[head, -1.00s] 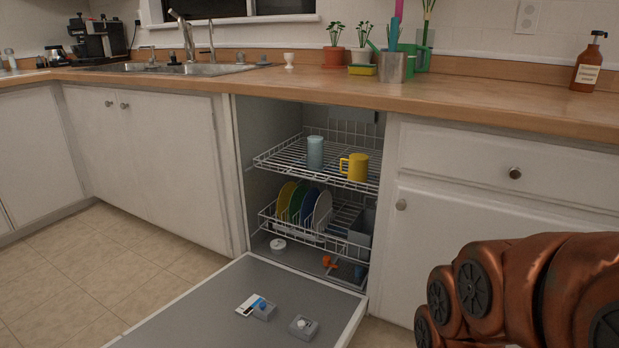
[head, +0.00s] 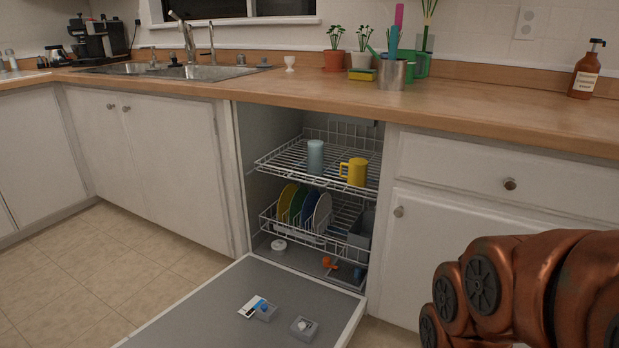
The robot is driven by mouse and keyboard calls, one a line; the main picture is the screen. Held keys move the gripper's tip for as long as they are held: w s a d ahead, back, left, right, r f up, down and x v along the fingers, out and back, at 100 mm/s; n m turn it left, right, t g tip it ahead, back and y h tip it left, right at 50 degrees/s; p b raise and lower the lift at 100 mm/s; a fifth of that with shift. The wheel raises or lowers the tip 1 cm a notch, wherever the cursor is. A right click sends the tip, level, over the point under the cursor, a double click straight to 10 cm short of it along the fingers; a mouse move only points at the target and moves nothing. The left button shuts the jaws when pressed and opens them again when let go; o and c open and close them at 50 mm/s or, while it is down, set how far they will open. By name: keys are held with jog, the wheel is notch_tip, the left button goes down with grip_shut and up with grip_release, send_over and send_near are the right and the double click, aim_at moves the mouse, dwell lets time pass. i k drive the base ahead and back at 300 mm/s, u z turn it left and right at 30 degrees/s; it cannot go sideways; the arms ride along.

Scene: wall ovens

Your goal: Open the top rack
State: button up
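The dishwasher stands open under the counter, its door (head: 215,310) folded down flat toward the floor. The top rack (head: 285,163) is a white wire rack inside the dishwasher. Its front edge lies near the dishwasher's opening. A light blue cup (head: 315,156) and a yellow mug (head: 355,171) stand on it. The lower rack (head: 290,228) sits below it with several coloured plates (head: 302,206) upright. My copper-coloured arm shows at the lower right, in front of the right cabinet. My gripper is not in view.
The wooden counter (head: 290,95) runs above the dishwasher, with potted plants, a metal utensil cup (head: 392,74) and a soap bottle (head: 587,70). White cabinets (head: 150,165) flank the opening. Detergent items (head: 304,327) lie on the open door. The tiled floor at left is clear.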

aim_at(331, 166)
jog(key=z, duration=1.25)
jog(key=i, duration=1.05)
jog(key=u, duration=3.8)
